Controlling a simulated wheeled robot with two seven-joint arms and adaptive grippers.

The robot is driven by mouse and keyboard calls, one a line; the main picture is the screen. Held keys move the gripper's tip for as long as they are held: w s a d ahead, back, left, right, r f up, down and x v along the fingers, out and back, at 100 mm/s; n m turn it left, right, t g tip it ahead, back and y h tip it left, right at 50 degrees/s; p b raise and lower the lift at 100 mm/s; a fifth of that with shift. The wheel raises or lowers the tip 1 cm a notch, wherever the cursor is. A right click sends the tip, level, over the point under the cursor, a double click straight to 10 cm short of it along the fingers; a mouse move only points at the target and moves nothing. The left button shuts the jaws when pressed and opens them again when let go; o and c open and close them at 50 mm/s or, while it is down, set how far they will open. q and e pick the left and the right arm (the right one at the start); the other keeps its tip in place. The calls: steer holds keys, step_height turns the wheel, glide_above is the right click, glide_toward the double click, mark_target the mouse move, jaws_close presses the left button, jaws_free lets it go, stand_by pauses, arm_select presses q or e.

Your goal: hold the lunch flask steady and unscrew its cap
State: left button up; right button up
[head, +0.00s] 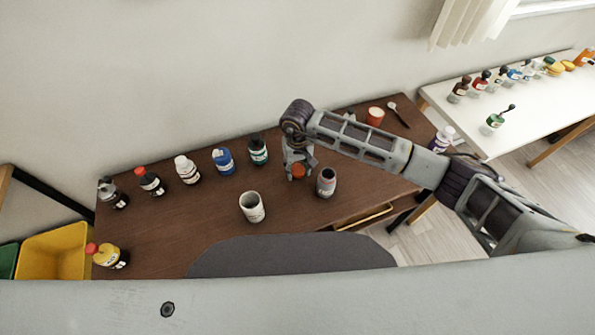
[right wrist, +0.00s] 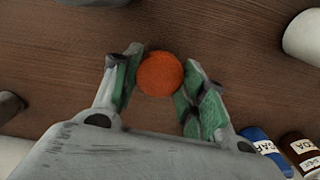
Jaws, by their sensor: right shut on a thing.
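An orange-red round cap (head: 298,171) is between the fingers of my right gripper (head: 298,160). In the right wrist view the cap (right wrist: 160,74) shows from above, with the gripper's green-padded fingers (right wrist: 158,88) closed on both sides of it. A grey flask (head: 326,183) with a dark, open-looking top stands upright on the brown table, just right of the cap and apart from it. Nothing grips this flask. I see no flask body under the cap. My left gripper is not in view.
A white cup (head: 252,207) stands left of the flask. Several bottles line the table's left and back, including a blue one (head: 223,160) and a yellow one (head: 107,256). A red-topped cup (head: 375,117) is behind my right arm. A white table (head: 500,135) stands at right.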

mark_target(298, 170)
step_height(298, 170, down, 2)
steer(key=shift+f, duration=0.25)
steer(key=shift+f, duration=0.15)
steer(key=o, duration=1.1)
steer(key=shift+r, duration=0.25)
step_height(298, 170, up, 12)
steer(key=shift+f+b, duration=0.1)
steer(key=shift+b, duration=0.5)
